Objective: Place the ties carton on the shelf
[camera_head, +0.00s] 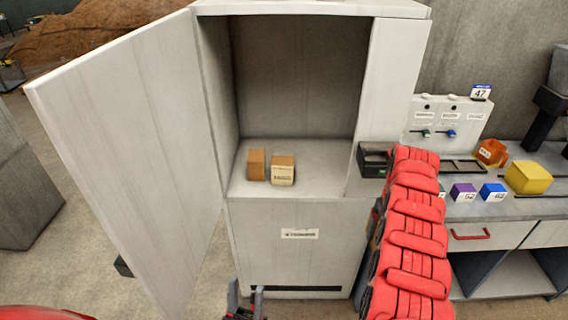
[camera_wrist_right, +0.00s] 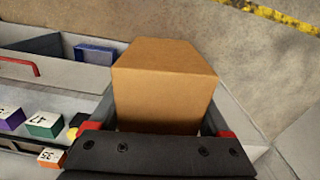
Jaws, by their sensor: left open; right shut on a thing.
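My right gripper (camera_wrist_right: 158,131) is shut on a plain brown carton (camera_wrist_right: 165,85), its red fingers on either side of it. No label shows on the visible faces, and the carton is not visible in the head view. In the head view the dark end of my right arm is beside the cabinet's right front edge. The open cabinet (camera_head: 295,218) has a shelf (camera_head: 315,184) bearing a plain brown carton (camera_head: 256,164) and a labelled carton (camera_head: 283,171), side by side at the left. My left gripper (camera_head: 245,300) is open and empty, low in front of the cabinet.
The cabinet door (camera_head: 130,140) stands wide open to the left. The shelf's right part is clear. To the right, a workbench (camera_head: 515,208) holds a yellow block (camera_head: 528,178), an orange block (camera_head: 491,153), a purple block (camera_head: 464,192) and a blue block (camera_head: 493,192).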

